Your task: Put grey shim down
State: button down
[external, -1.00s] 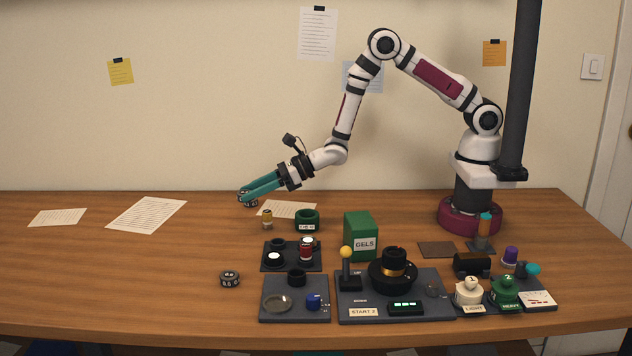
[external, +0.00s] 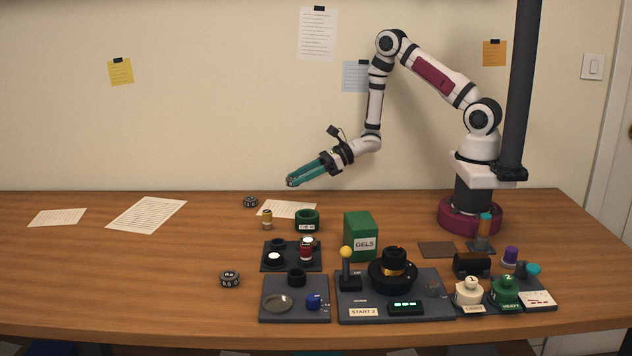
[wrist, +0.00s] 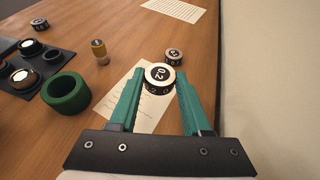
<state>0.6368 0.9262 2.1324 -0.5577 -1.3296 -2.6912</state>
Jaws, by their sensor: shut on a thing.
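My gripper (external: 291,182) is raised above the back of the table. Its teal fingers are shut on a round grey shim marked 0.2 (wrist: 160,76), seen at the fingertips in the wrist view. A similar round shim (external: 250,202) lies on the bare wood at the back, lower and to the left of my gripper. It also shows just beyond the held one in the wrist view (wrist: 174,57). Another dark round shim (external: 230,279) sits nearer the front left, with markings on it. The held shim is barely visible in the external view.
A paper sheet (external: 287,209), a gold-topped peg (external: 267,219) and a green ring (external: 307,220) stand below my gripper. A green GELS box (external: 360,236) and dark trays (external: 325,265) fill the front middle. The table's left side is mostly clear, apart from papers (external: 146,215).

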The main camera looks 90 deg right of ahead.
aim_at(300, 203)
notch_tip(300, 203, down, 6)
jog(key=shift+r, duration=0.1)
jog(key=shift+c, duration=1.8)
grip_release()
